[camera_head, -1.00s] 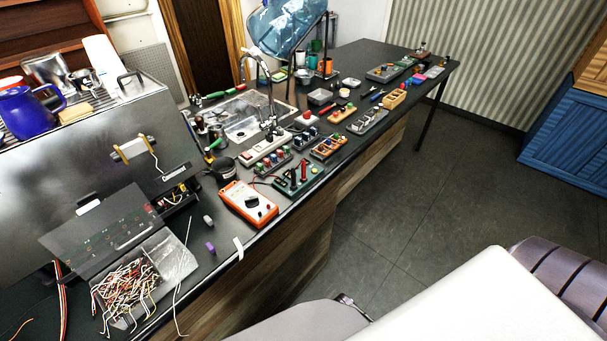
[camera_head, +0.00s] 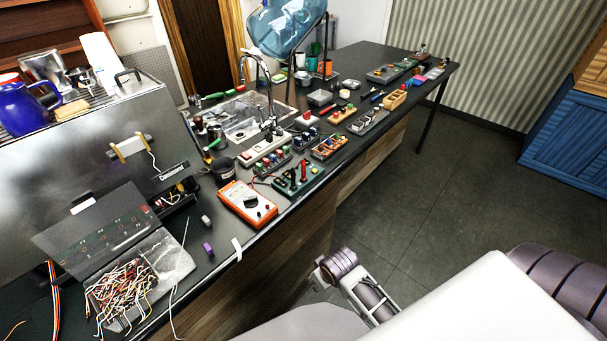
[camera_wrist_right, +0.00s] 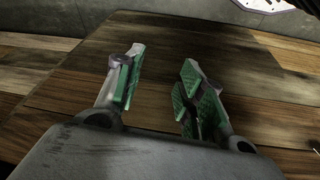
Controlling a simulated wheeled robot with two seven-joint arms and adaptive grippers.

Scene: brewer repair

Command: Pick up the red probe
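The red probe (camera_head: 303,170) stands upright beside a black probe (camera_head: 292,179) on a small green stand (camera_head: 298,183) near the counter's front edge in the head view. An orange multimeter (camera_head: 248,204) lies just left of it. My right gripper (camera_wrist_right: 162,75) is open and empty in the right wrist view, its green-padded fingers apart in front of a wooden surface. The probe cannot be made out in that view. In the head view my right arm shows low in the centre, below and right of the counter edge, away from the probe. My left gripper is not seen.
Several terminal blocks (camera_head: 330,147) and small parts sit behind the stand along the dark counter. A tray of loose wires (camera_head: 122,294) and a steel coffee machine (camera_head: 85,180) are at left. The floor (camera_head: 430,210) right of the counter is clear.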

